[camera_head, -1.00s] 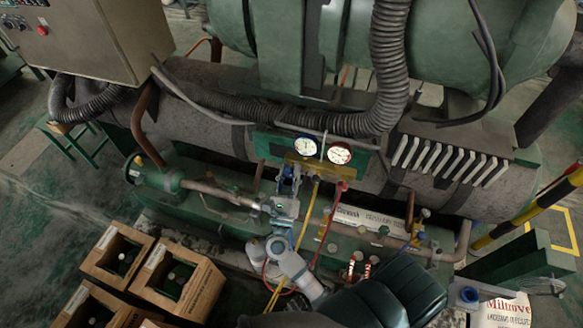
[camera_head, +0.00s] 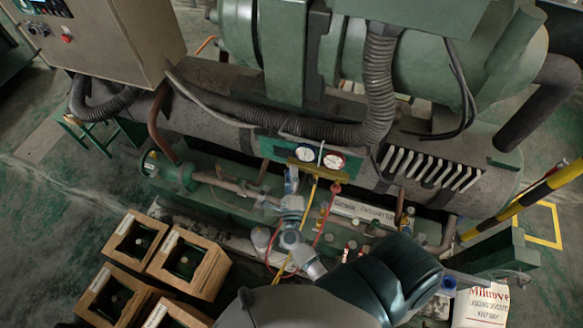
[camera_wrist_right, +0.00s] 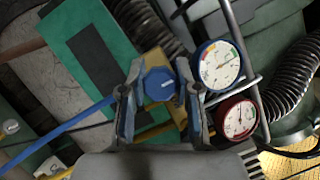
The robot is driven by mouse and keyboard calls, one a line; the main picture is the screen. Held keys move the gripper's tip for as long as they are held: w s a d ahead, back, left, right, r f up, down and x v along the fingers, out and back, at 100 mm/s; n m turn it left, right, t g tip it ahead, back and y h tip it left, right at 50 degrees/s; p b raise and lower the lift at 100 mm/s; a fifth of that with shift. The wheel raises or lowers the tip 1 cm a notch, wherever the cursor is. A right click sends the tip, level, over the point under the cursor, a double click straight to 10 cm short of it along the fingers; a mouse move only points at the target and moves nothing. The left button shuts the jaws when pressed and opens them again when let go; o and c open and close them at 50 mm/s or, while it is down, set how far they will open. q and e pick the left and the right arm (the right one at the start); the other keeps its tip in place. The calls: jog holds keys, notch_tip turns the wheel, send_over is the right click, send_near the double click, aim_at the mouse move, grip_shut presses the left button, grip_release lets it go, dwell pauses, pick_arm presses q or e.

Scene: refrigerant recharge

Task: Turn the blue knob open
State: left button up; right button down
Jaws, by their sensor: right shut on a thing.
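The blue knob (camera_wrist_right: 158,83) is on the left side of the brass gauge manifold (camera_head: 303,163). My right gripper (camera_head: 291,172) is at the manifold's left end in the head view. In the right wrist view its fingers (camera_wrist_right: 158,95) stand on either side of the knob and are shut on it. The gripper hides the knob in the head view. The blue-rimmed gauge (camera_wrist_right: 216,65) and red-rimmed gauge (camera_wrist_right: 237,117) are just right of the fingers. My left gripper is not in view.
A blue hose (camera_wrist_right: 60,130) runs left from near the knob. Yellow and red hoses (camera_head: 325,215) hang below the manifold. A thick black corrugated hose (camera_head: 378,85) passes behind the gauges. Wooden crates (camera_head: 190,262) stand at lower left. Open floor lies at far left.

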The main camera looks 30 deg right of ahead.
jog(key=shift+a+f+n+y+p, duration=0.15)
jog(key=shift+n+y+p, duration=0.35)
jog(key=shift+n+p, duration=0.8)
jog(key=shift+f+g, duration=0.1)
jog(key=shift+g, duration=0.2)
jog(key=c, duration=0.8)
grip_release()
jog(key=shift+c, duration=0.2)
jog(key=v, duration=1.2)
jog(key=shift+w, duration=0.1)
